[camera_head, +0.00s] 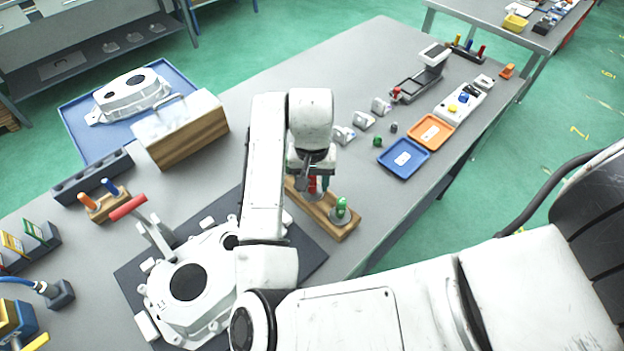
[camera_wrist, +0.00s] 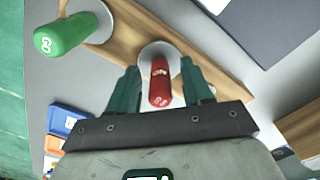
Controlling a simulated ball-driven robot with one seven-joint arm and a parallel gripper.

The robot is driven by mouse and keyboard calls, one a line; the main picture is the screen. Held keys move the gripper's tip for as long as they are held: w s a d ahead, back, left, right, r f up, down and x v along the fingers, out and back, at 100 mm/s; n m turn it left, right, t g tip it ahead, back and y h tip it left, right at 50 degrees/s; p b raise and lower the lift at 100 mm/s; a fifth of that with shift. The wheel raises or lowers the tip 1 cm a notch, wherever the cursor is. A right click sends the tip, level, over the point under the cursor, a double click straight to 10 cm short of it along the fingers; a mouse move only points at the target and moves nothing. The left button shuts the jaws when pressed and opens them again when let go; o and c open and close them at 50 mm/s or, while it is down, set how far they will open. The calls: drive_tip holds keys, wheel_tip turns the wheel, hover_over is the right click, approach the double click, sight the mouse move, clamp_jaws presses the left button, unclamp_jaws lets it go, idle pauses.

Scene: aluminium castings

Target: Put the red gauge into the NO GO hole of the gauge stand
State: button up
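The red gauge (camera_wrist: 160,82) stands in a pale round seat on the wooden gauge stand (camera_head: 335,228). It also shows in the head view (camera_head: 312,186), partly hidden by my gripper. The green gauge (camera_head: 341,207) stands in another round seat at the stand's near end; it also shows in the wrist view (camera_wrist: 62,36). My gripper (camera_wrist: 162,84) is above the stand with its teal fingers on either side of the red gauge. The fingers look open, with a small gap on each side. The NO GO label and hole cannot be made out.
The casting (camera_head: 195,285) with a red-handled clamp lies on a dark mat left of the stand. The blue tray (camera_head: 404,158) and orange tray (camera_head: 431,132) lie to the right, with small parts nearby. The bench edge runs close to the stand's near end.

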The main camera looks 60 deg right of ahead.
wheel_tip(320, 180, up, 11)
drive_tip(key=shift+f+p, duration=0.1)
drive_tip(key=shift+p, duration=0.25)
idle(0.4)
drive_tip(key=shift+s, duration=0.1)
idle(0.5)
